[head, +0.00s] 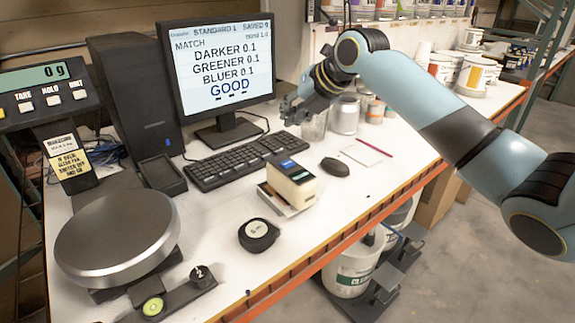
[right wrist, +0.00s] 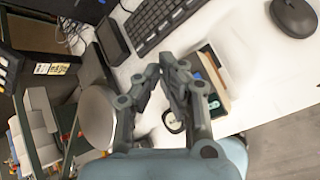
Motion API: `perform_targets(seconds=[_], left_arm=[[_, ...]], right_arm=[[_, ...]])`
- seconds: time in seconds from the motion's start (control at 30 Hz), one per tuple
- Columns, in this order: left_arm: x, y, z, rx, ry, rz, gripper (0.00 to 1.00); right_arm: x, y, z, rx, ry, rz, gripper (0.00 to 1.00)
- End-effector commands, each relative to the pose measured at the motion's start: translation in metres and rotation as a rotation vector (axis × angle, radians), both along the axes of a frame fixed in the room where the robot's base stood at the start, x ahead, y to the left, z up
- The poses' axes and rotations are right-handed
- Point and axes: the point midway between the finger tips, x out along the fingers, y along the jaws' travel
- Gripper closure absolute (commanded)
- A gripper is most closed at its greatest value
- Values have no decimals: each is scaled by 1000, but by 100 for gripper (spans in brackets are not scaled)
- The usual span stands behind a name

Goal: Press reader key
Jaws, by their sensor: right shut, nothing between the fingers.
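The reader (head: 292,182) is a cream block-shaped device with a small blue screen on its dark top. It stands on a low holder near the middle of the bench, in front of the keyboard. I cannot make out a separate key on it. In the right wrist view the reader (right wrist: 222,92) is partly hidden behind one finger. My right gripper (head: 288,113) is shut and empty, behind the reader and near the monitor's right side. Its fingertips (right wrist: 160,68) come together in the right wrist view, apart from the reader. My left gripper is out of view.
The monitor (head: 222,65) reads "GOOD". The keyboard (head: 236,160) and mouse (head: 334,167) lie behind and beside the reader. A black round disc (head: 258,235) lies in front. A scale (head: 116,238) fills the left. Glass jar (head: 315,124) and cans stand near the gripper.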

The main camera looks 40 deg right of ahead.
Motion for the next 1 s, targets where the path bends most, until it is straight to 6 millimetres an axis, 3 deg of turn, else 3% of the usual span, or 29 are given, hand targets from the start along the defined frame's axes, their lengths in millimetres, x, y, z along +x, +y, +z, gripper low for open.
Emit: perform_targets(seconds=[0.5,0.67,1.0], left_arm=[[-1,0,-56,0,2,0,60],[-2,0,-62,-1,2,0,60],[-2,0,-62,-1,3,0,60]], right_arm=[[0,0,-71,1,2,-1,100],[0,0,-80,1,0,-1,100],[0,0,-80,1,0,-1,100]])
